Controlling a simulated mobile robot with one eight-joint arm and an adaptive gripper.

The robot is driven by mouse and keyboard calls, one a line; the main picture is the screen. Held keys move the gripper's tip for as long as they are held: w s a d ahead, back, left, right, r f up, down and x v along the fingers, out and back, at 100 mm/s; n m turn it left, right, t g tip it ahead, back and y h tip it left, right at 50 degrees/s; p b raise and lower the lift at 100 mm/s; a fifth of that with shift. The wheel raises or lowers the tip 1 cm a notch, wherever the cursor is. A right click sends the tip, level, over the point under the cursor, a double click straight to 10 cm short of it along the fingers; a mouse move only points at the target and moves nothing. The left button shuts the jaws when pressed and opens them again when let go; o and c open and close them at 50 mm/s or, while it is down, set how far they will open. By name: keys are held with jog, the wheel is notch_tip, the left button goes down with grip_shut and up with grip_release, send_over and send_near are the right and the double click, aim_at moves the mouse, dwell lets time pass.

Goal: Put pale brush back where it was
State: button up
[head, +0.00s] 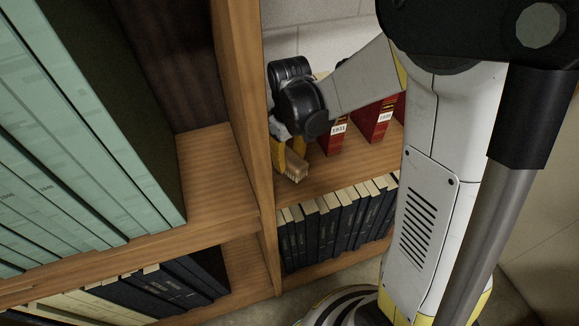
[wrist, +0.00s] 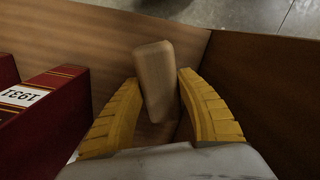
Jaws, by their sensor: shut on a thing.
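The pale brush (head: 293,168) is a small tan block at the front of the middle shelf bay, beside the upright panel. My gripper (head: 287,152) reaches into this bay with its yellow fingers around the brush. In the wrist view, the brush (wrist: 154,82) sits tilted slightly between the two fingers of my gripper (wrist: 158,80), which is shut on it. The shelf board (head: 330,176) lies under it, and I cannot tell whether the brush touches the board. My wrist and arm hide part of the bay.
Red volumes (head: 333,140) stand to the right of my gripper, one labelled 1931 (wrist: 22,96). The wooden upright (head: 248,110) is close on the left. Dark books (head: 335,222) fill the shelf below. Tall green volumes (head: 70,130) fill the left bay.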

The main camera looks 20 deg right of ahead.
jog(key=shift+f+b, duration=0.3)
jog(key=shift+f, duration=1.1)
jog(key=shift+f, duration=0.15)
jog(key=o, duration=1.3)
